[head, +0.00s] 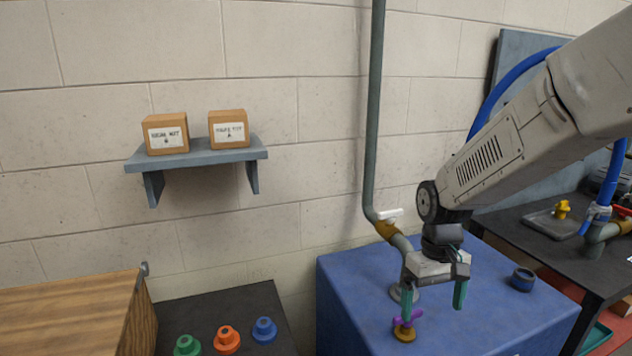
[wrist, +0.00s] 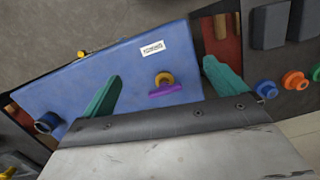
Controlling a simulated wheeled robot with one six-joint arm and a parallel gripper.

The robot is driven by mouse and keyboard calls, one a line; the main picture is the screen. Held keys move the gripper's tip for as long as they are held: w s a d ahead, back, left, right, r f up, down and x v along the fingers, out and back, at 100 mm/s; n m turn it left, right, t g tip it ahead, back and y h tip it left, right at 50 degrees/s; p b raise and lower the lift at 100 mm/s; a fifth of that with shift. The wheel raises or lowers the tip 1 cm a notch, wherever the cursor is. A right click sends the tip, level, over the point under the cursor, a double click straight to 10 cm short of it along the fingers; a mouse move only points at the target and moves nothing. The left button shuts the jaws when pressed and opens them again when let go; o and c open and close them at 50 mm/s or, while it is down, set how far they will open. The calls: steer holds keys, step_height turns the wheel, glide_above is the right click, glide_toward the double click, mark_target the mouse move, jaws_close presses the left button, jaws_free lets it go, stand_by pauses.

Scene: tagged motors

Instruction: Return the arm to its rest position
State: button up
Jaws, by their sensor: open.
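My arm reaches in from the upper right of the head view. My gripper (head: 433,302) points down above the blue cabinet (head: 350,290), with its two teal fingers spread and nothing between them. In the wrist view my gripper (wrist: 160,88) also shows open. A purple-handled valve with a brass base (head: 405,327) stands on the cabinet by the left finger in the head view. In the wrist view the valve (wrist: 165,86) lies between the fingers' lines of sight, below them. Whether a finger touches it I cannot tell.
A grey pipe (head: 372,110) with a white-handled valve (head: 388,216) rises behind the gripper. A dark blue ring (head: 522,279) sits on the cabinet. Green, orange and blue knobs (head: 228,340) are on a dark table at left. A wall shelf (head: 205,158) holds two boxes.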

steer(key=s+d+r+m+t, duration=0.1)
steer(key=s+r, duration=0.5)
steer(key=s, duration=0.5)
steer(key=s+d+r+m+t, duration=0.1)
steer(key=s+r+t, duration=0.1)
steer(key=s+r, duration=0.5)
steer(key=shift+s+d, duration=0.25)
steer(key=shift+s, duration=1.65)
steer(key=shift+c, duration=0.3)
